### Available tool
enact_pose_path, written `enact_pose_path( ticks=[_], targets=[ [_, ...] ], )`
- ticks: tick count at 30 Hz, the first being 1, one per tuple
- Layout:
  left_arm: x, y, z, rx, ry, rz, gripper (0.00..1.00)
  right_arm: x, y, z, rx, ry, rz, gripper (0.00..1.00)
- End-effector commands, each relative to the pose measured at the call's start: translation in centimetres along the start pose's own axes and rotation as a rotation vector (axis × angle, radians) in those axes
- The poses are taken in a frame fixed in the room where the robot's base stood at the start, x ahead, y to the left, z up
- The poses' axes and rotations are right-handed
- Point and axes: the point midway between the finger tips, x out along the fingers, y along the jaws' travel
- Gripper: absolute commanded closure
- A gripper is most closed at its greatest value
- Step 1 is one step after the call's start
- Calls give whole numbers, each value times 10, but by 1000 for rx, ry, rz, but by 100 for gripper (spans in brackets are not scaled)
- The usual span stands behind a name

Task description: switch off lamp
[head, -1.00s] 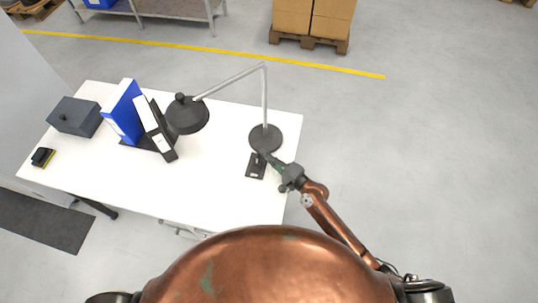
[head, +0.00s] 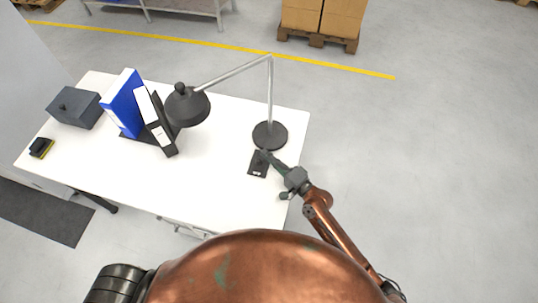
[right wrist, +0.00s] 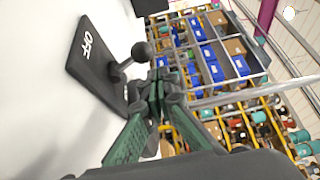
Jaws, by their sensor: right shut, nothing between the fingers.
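The desk lamp has a round black base (head: 270,135), a thin grey jointed arm (head: 269,90) and a black shade (head: 187,106) hanging over the desk. A dark switch plate (head: 258,170) lies on the desk in front of the base. In the right wrist view the plate (right wrist: 92,62) reads "OFF" and carries a lever with a round knob (right wrist: 141,51). My right gripper (head: 265,154) is shut and empty over the plate. Its fingertips (right wrist: 154,84) are close beside the lever; I cannot tell whether they touch. My left gripper is not in view.
The white desk (head: 220,175) also holds a blue binder (head: 123,100), white-and-black binders (head: 153,120), a dark grey box (head: 75,108) and a small black-and-yellow item (head: 40,148). The desk middle and the floor to the right are clear. Boxes on a pallet (head: 318,40) stand behind.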

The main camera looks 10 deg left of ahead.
Motion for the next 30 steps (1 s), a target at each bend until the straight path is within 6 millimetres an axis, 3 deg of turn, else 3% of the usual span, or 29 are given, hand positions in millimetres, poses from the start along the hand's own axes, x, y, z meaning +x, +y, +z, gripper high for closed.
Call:
enact_pose_path(
  ticks=[7, 9, 13, 18, 24, 30],
  targets=[
    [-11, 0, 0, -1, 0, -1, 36, 4, -28, -26, -6, 3, -3, 100],
    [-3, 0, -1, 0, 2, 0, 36, -18, -12, -26, -2, 3, 5, 100],
    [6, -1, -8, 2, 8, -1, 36, -46, -3, -28, -2, 3, 4, 100],
    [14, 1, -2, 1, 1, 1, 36, -74, 5, -29, -2, 2, 3, 100],
    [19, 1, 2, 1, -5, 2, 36, -90, 7, -31, -2, 3, -1, 100],
    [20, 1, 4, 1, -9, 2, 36, -93, 7, -31, -1, 3, -1, 100]
  ],
)
